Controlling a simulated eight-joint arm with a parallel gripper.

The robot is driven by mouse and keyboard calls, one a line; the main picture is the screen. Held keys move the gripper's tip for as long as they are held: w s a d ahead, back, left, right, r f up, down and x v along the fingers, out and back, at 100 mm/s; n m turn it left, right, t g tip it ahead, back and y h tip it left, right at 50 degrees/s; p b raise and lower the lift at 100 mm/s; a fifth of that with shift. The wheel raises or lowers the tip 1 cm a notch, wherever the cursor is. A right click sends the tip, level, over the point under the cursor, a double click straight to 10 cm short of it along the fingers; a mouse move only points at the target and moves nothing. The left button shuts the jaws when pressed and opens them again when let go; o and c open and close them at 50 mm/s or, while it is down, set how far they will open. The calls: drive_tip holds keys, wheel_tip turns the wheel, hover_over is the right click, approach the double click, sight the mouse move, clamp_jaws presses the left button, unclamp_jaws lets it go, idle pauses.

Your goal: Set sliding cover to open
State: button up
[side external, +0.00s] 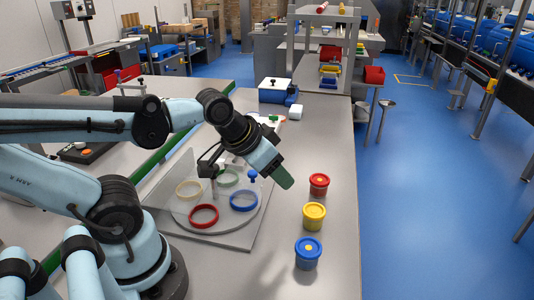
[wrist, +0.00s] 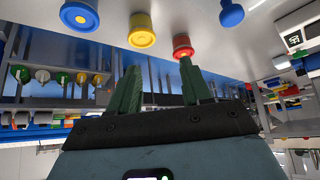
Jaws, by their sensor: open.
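A grey plate (side external: 240,240) lies on the table and carries a round disc with yellow, green, blue and red rings. A blue knob (side external: 253,175) stands near the blue ring; a blue round piece (wrist: 231,13) at the top of the wrist view may be this knob. A clear panel shows at the plate's left; I cannot tell which part is the sliding cover or how it is set. My gripper (side external: 285,180) hangs above the table, right of the knob and apart from it. In the wrist view its green fingers (wrist: 160,85) are spread and empty.
Red (side external: 319,185), yellow (side external: 313,217) and blue (side external: 308,253) lidded tubs stand in a row right of the plate, the red one close to my gripper. A blue box with a white lid (side external: 275,90) stands farther back. The table is clear between plate and tubs.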

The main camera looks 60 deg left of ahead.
sight(252, 172)
drive_tip(key=a+r+m+g, duration=0.4)
drive_tip(key=a+r+g, duration=0.3)
drive_tip(key=a+r, duration=0.1)
drive_tip(key=shift+s+a+f, duration=0.1)
drive_tip(key=shift+s+f, duration=0.05)
drive_tip(key=shift+f, duration=2.8)
drive_tip(key=shift+s+a+f, duration=0.1)
drive_tip(key=shift+s+f, duration=0.05)
drive_tip(key=shift+f, duration=2.75)
clamp_jaws()
drive_tip(key=shift+m, duration=0.3)
